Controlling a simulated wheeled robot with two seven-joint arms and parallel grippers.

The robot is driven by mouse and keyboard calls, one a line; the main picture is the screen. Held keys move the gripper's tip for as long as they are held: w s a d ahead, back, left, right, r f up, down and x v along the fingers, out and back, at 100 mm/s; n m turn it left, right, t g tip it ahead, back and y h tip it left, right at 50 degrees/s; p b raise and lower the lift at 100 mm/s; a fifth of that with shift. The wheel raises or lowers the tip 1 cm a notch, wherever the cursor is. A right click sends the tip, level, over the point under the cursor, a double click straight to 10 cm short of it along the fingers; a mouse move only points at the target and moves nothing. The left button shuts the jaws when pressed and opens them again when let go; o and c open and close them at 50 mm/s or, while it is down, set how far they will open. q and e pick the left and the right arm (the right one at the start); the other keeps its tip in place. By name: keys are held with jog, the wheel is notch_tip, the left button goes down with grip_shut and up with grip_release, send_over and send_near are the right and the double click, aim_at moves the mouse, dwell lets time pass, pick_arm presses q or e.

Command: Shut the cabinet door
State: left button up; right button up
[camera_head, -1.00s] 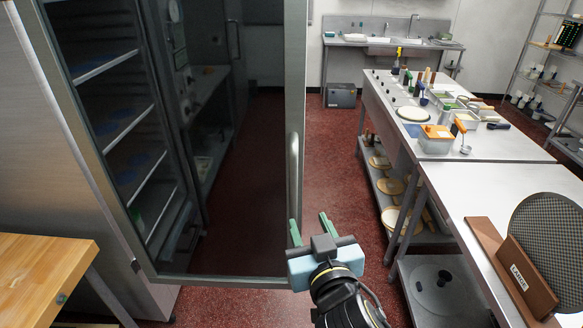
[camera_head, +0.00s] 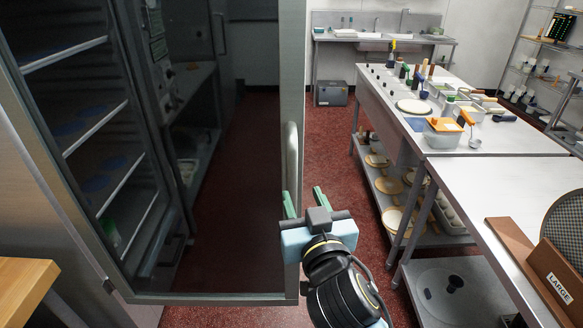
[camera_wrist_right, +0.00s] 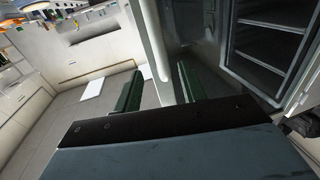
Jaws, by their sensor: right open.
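The cabinet door (camera_head: 240,190) is a large dark glass panel in a grey metal frame, standing open on the left of the head view. Its upright bar handle (camera_head: 292,160) is on the free edge at the right. My right gripper (camera_head: 303,193) is open at the handle's lower end, with its green fingers pointing away from me. In the right wrist view the pale handle (camera_wrist_right: 150,42) runs down toward the gap between the open fingers (camera_wrist_right: 159,78); I cannot tell whether they touch it. My left gripper is out of view.
Cabinet shelves (camera_head: 95,128) show through the glass. A wooden worktop (camera_head: 22,285) is at the lower left. A steel prep table (camera_head: 480,170) with tubs and tools stands right, with a brown holder labelled LARGE (camera_head: 535,268). Red floor (camera_head: 325,150) is clear between door and table.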

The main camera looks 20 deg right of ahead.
aim_at(293, 173)
jog(key=w, duration=0.3)
jog(key=w+p, duration=0.1)
jog(key=w, duration=0.6)
jog(key=shift+d, duration=0.4)
grip_shut()
